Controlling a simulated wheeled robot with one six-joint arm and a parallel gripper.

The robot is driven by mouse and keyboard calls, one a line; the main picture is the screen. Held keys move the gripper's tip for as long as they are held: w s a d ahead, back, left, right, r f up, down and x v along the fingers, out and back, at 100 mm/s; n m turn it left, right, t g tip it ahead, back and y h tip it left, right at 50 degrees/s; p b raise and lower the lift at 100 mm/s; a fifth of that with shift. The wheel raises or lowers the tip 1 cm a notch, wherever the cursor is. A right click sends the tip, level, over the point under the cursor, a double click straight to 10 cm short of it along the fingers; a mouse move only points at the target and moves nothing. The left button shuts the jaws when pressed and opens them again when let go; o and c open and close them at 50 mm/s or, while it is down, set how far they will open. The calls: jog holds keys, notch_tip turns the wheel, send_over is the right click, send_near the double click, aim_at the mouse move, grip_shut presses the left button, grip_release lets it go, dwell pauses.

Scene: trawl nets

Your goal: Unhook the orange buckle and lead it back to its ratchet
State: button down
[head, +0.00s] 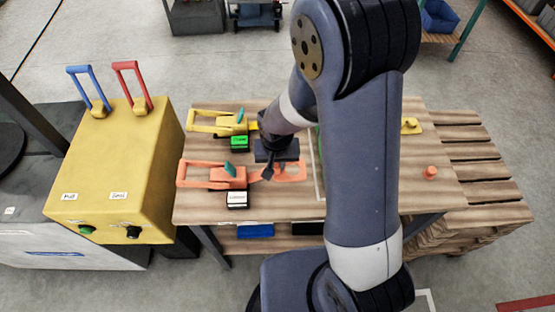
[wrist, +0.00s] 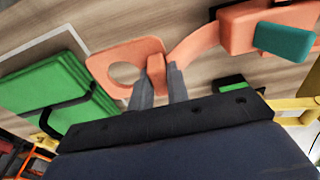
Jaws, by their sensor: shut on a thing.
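The orange buckle (head: 293,171) is a flat ring with a round hole, beside my gripper in the head view. It shows larger in the wrist view (wrist: 104,66). My gripper (wrist: 158,80) is shut on the buckle's stub at the ring's near end. The orange ratchet (head: 228,177) has a long handle and a teal lever and lies on the wooden table to the left of the buckle. A short orange strap (wrist: 196,42) runs from the ratchet toward the buckle. An orange peg (head: 430,173) stands bare at the table's right.
A yellow ratchet (head: 225,122) lies behind the orange one. A yellow fitting (head: 411,126) sits at the back right. A yellow control box (head: 115,165) with blue and red levers stands at the left. A green folded item (wrist: 65,95) lies near the buckle. My arm hides the table's middle.

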jog(key=shift+f+b, duration=2.55)
jog(key=shift+f, duration=0.65)
jog(key=c, duration=1.3)
grip_release()
jog(key=shift+r, duration=0.1)
jog(key=r, duration=0.3)
jog(key=s+r, duration=0.1)
jog(key=r, duration=0.6)
jog(key=shift+s+r, duration=0.15)
jog(key=shift+r, duration=0.2)
